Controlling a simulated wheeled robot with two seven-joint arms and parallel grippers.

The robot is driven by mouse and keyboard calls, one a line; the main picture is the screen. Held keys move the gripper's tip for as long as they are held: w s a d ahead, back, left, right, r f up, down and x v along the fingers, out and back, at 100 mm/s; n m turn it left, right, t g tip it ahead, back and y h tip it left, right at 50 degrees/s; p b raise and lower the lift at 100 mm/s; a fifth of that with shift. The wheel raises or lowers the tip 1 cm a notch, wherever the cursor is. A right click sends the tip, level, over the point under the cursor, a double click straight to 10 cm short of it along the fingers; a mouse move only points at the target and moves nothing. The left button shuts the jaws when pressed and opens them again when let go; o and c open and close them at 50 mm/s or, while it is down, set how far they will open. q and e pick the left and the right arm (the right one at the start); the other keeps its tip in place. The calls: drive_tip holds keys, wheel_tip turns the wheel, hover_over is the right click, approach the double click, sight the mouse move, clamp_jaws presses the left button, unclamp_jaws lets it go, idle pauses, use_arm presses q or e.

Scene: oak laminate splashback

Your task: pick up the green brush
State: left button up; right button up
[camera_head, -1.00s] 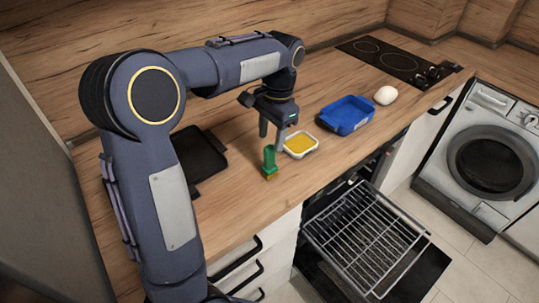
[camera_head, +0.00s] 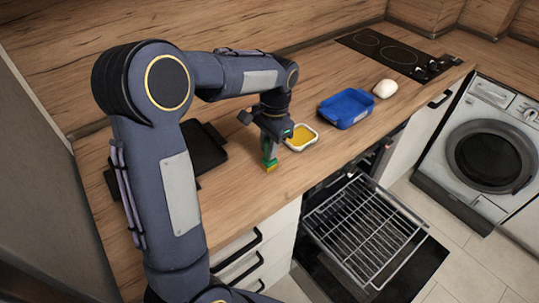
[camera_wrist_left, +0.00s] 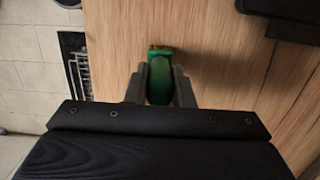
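The green brush (camera_head: 269,163) stands upright on the wooden counter, its yellowish bristle end down. My left gripper (camera_head: 269,152) is over it, with the fingers around the handle and hiding most of it in the head view. In the left wrist view the green handle (camera_wrist_left: 160,78) lies between the two fingertips (camera_wrist_left: 160,88), which press close on both sides with no clear gap. The gripper looks shut on the brush. My right gripper is not in view.
A white dish with yellow content (camera_head: 301,137) stands just right of the brush. Farther right are a blue tray (camera_head: 346,108) and a white rounded object (camera_head: 386,88). A black tray (camera_head: 203,150) lies left. An open oven rack (camera_head: 365,230) juts out below the counter (camera_head: 240,195).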

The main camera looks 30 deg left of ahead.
use_arm(q)
clamp_jaws()
drive_tip(key=shift+r, duration=0.15)
drive_tip(key=shift+r, duration=0.3)
wheel_tip(320, 180, up, 2)
drive_tip(key=shift+r, duration=0.1)
drive_tip(key=w+d+r, duration=0.1)
drive_tip(key=d+r, duration=0.9)
drive_tip(key=d, duration=0.4)
idle(0.9)
